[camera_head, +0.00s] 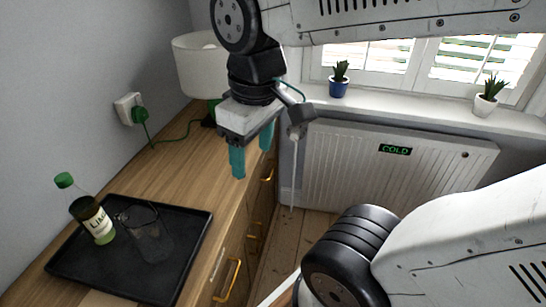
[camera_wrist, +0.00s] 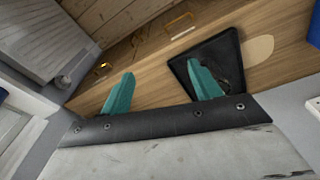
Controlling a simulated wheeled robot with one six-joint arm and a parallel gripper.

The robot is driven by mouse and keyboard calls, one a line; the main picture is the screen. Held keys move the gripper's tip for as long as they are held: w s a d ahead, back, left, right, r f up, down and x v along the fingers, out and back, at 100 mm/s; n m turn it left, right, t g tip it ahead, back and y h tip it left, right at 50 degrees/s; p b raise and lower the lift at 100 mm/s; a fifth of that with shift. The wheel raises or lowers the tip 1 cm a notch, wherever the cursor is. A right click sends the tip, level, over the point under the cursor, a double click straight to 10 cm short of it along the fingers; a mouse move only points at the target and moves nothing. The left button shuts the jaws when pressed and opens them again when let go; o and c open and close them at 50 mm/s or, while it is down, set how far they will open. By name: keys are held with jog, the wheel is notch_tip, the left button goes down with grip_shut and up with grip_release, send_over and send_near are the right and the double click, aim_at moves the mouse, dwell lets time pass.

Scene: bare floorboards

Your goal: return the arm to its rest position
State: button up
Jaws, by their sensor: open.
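My gripper (camera_head: 252,158) hangs from my arm above the right edge of the wooden cabinet top, its teal fingers pointing down. In the wrist view my gripper (camera_wrist: 160,92) shows its two fingers well apart with nothing between them. It is open and empty. My arm reaches across the top of the head view, bent at the wrist, and another part of it fills the lower right.
A black tray (camera_head: 75,268) on the cabinet top (camera_head: 165,172) holds a bottle (camera_head: 92,218) and a clear glass (camera_head: 146,236). A lamp (camera_head: 200,65) stands behind. A radiator (camera_head: 370,165) reading COLD is under the windowsill (camera_head: 415,107), which bears two potted plants.

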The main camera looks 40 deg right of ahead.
jog(key=s+m, duration=0.1)
jog(key=s+d+m, duration=0.1)
jog(key=s+f+m, duration=0.1)
jog(key=shift+s+d, duration=0.25)
dwell(0.9)
